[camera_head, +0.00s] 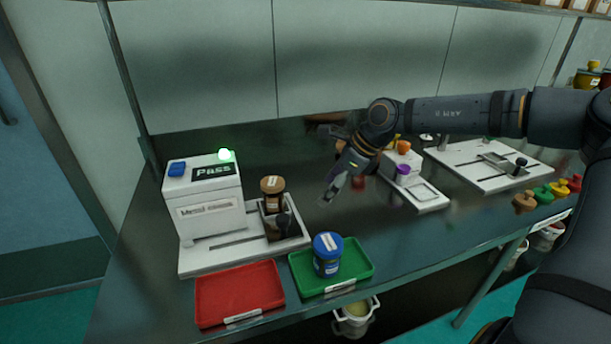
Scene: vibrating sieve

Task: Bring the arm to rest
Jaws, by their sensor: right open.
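My right gripper (335,188) is open and empty. It hangs above the dark bench top near the middle of the view, to the right of the brown jar and apart from it. My right arm (450,115) reaches in from the right edge and is bent down at the wrist. My left gripper is not in view.
A white machine (208,205) shows "PASS" and a green light; a brown jar (272,190) stands on its base. A red tray (238,290) is empty. A green tray (358,268) holds a blue-lidded jar (327,255). White devices (408,180) and coloured knobs (543,193) are at right.

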